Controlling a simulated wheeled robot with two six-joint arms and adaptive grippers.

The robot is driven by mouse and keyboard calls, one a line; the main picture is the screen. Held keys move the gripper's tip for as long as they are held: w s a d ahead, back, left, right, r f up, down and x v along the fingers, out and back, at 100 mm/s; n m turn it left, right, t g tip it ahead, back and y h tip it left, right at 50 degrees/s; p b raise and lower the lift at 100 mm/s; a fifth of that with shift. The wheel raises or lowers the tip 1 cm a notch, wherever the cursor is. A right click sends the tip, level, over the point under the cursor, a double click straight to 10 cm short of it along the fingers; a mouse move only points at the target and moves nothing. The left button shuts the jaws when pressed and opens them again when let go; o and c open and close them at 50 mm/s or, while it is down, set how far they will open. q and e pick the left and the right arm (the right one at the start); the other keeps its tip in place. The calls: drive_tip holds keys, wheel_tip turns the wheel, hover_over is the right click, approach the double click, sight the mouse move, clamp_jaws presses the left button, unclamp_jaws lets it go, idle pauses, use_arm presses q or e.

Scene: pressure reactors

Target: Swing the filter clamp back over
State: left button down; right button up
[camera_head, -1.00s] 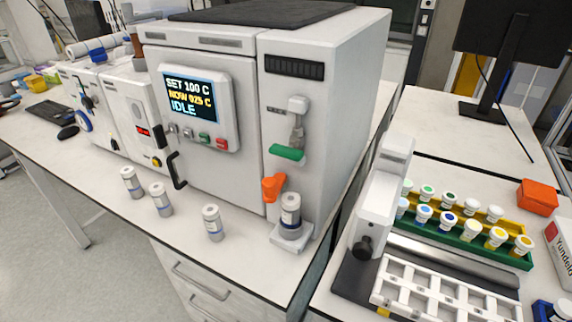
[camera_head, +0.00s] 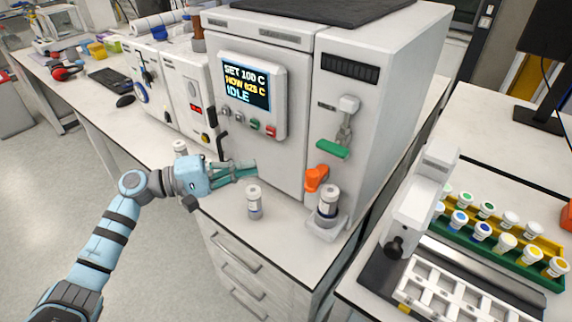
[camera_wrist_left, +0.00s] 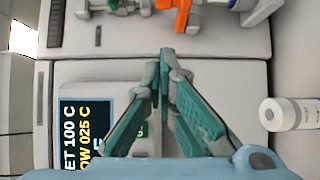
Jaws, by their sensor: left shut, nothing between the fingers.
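The orange filter clamp (camera_head: 317,178) sits low on the front of the white reactor's right section, apparently beside, not over, the grey-and-white canister (camera_head: 328,201). The canister stands upright on a small white bracket (camera_head: 322,232). In the left wrist view the orange clamp (camera_wrist_left: 183,14) shows at the top edge, beyond my fingertips. My left gripper (camera_head: 254,171) is shut and empty, in front of the reactor door and left of the clamp. In the wrist view its teal fingers (camera_wrist_left: 164,62) come together at the tips, apart from the clamp. My right gripper is not in view.
A labelled bottle (camera_head: 254,203) stands near the bench edge just below my left gripper; it also shows in the wrist view (camera_wrist_left: 292,114). Another bottle (camera_head: 180,149) is behind my forearm. A green-handled lever (camera_head: 333,149) hangs above the clamp. A vial rack (camera_head: 520,275) is on the right bench.

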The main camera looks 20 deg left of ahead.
sight(317, 172)
use_arm(q)
drive_tip(key=w+d+p, duration=0.2)
drive_tip(key=d, duration=0.7)
drive_tip(key=shift+p, duration=0.4)
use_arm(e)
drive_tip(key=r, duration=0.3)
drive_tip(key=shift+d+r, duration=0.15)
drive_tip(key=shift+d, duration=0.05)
use_arm(q)
drive_tip(key=shift+w, duration=0.1)
drive_tip(key=shift+w+a, duration=0.1)
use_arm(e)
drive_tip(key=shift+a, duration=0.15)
